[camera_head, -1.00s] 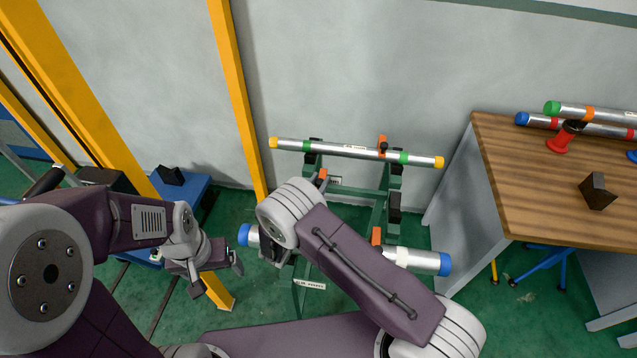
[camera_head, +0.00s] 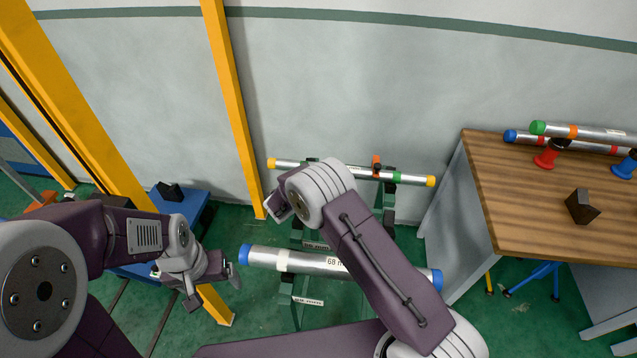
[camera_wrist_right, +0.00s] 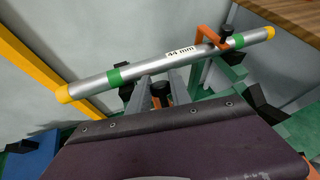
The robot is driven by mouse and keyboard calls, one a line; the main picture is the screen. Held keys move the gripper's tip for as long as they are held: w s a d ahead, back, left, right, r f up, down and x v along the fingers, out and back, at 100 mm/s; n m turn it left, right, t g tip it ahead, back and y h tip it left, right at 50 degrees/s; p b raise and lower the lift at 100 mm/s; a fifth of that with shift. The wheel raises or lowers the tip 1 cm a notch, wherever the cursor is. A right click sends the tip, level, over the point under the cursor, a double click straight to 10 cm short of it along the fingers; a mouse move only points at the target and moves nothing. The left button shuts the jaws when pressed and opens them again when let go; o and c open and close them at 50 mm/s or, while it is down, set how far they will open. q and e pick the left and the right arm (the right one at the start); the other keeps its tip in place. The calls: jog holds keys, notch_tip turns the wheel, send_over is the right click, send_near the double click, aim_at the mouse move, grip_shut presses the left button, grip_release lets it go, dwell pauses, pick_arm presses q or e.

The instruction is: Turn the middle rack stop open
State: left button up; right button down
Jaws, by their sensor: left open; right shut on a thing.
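The green rack (camera_head: 389,200) holds a silver pipe with yellow caps (camera_head: 345,170) at the back and a thicker pipe with blue caps (camera_head: 318,262) lower in front. In the right wrist view the back pipe (camera_wrist_right: 190,54) reads 44 mm. My right gripper (camera_wrist_right: 160,95) is just in front of it, its fingers shut on a stop with a black knob and a bit of orange (camera_wrist_right: 160,90). My right forearm hides this stop in the head view. Another orange stop (camera_head: 376,164) stands at the back pipe's right part. My left gripper (camera_head: 212,283) is open and empty, left of the rack.
A wooden table (camera_head: 520,200) on the right carries pipes, red and blue stands and a black block (camera_head: 581,207). A yellow post (camera_head: 233,100) rises just left of the rack. A blue platform (camera_head: 190,212) with a black block is farther left.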

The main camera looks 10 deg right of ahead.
jog(key=shift+w+d+f, duration=0.1)
jog(key=shift+w, duration=0.05)
dwell(0.3)
jog(key=c, duration=1.2)
grip_release()
jog(key=shift+w+d+f, duration=0.1)
jog(key=shift+w, duration=0.1)
jog(key=v, duration=0.9)
jog(key=shift+b, duration=0.35)
